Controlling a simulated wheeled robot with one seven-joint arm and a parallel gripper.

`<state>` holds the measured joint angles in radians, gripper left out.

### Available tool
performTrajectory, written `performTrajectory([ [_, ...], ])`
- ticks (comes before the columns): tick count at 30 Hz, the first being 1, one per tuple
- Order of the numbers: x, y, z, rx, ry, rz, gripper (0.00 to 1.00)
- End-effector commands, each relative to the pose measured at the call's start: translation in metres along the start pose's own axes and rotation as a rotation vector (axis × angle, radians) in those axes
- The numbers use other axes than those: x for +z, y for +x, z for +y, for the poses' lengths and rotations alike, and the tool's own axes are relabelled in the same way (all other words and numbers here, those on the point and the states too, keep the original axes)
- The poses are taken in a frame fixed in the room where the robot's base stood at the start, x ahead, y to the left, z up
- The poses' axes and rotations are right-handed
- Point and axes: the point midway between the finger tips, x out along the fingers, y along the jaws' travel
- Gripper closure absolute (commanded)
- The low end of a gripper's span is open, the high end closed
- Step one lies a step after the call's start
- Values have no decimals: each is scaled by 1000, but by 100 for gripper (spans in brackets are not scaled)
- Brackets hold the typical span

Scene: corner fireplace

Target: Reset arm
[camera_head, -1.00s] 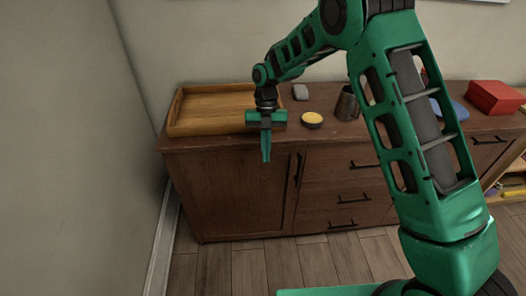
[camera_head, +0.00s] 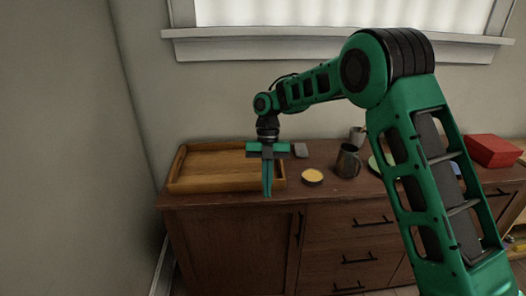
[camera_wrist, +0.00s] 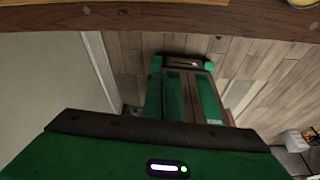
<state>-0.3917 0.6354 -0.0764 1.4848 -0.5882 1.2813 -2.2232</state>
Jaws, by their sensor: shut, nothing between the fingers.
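My gripper (camera_head: 267,190) points straight down in front of the right part of the wooden tray (camera_head: 205,184), with its fingers together and nothing between them. In the head view its fingertips overlap the front edge of the dark wooden cabinet (camera_head: 240,250). My green arm reaches in from the right, bent at the elbow. In the wrist view the cabinet top's edge (camera_wrist: 160,17) runs across the top, with the plank floor (camera_wrist: 270,75) below it. The fingertips do not show clearly there.
A window sill (camera_head: 300,43) runs along the wall above.

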Motion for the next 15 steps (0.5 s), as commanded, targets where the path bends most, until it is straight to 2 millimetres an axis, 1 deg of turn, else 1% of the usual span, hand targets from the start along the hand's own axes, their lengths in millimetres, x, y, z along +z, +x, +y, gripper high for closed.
performTrajectory([
  [2, -2, -7, -12, 6, 67, -8, 100],
  [5, -9, -21, -39, 23, 242, -25, 100],
  [8, -22, -38, -78, 51, 500, -45, 100],
  [9, -29, -44, -94, 64, 612, -52, 100],
  [11, -40, -52, -119, 83, 781, -61, 100],
  [12, -48, -56, -135, 97, 891, -66, 100],
  [14, -60, -62, -159, 119, 1058, -73, 100],
  [15, -69, -64, -175, 134, 1169, -75, 100],
])
